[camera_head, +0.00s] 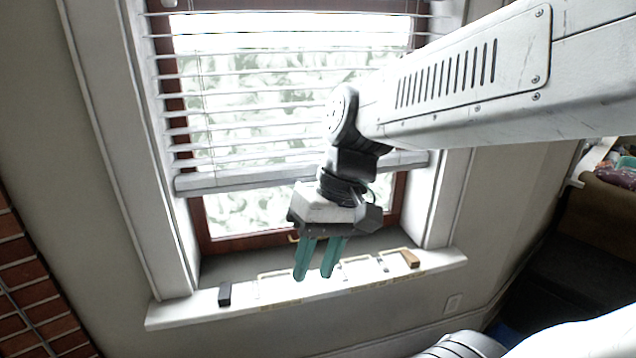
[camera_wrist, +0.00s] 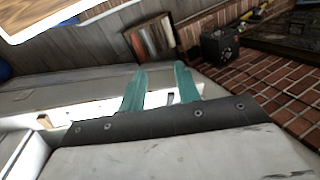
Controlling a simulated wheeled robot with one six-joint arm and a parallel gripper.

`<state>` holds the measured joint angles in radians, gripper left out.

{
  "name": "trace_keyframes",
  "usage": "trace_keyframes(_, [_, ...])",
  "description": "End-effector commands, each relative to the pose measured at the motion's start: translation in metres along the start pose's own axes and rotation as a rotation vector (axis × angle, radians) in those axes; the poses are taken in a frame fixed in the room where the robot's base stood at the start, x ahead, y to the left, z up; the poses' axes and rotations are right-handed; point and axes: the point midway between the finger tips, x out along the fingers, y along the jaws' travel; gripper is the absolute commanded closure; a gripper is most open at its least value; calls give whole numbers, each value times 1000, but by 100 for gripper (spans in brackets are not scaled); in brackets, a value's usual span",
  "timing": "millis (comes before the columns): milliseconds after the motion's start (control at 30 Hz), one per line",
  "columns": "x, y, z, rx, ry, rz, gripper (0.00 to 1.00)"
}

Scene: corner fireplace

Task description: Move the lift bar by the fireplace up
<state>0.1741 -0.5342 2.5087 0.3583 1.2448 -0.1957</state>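The likely lift bar is the pale bottom rail (camera_head: 225,181) of the white window blind. It hangs level part-way down the window, with bare glass below it. My arm and gripper hide its middle. My gripper (camera_head: 314,277) hangs in front of the window, below the rail in the picture, with its teal fingers pointing down. The fingers are apart with nothing between them, also in the wrist view (camera_wrist: 160,67). The gripper appears apart from the rail. The rail cannot be made out in the wrist view.
A white sill (camera_head: 190,308) runs below the window. A small black block (camera_head: 224,294) and a tan block (camera_head: 410,258) lie on it. A brick wall (camera_head: 25,285) is at the left. The wrist view shows brick paving (camera_wrist: 235,80) and a dark box (camera_wrist: 219,46).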

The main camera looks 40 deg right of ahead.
Motion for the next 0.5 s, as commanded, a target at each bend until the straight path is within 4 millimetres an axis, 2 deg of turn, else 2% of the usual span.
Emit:
trace_keyframes(167, [6,-1,-72,189,13,-382,68])
trace_keyframes(267, [1,16,-122,300,98,-586,68])
trace_keyframes(367, [-6,51,-172,418,229,-765,68])
trace_keyframes(400, [-9,70,-190,467,290,-827,68])
trace_keyframes(500, [-15,122,-226,580,450,-944,68])
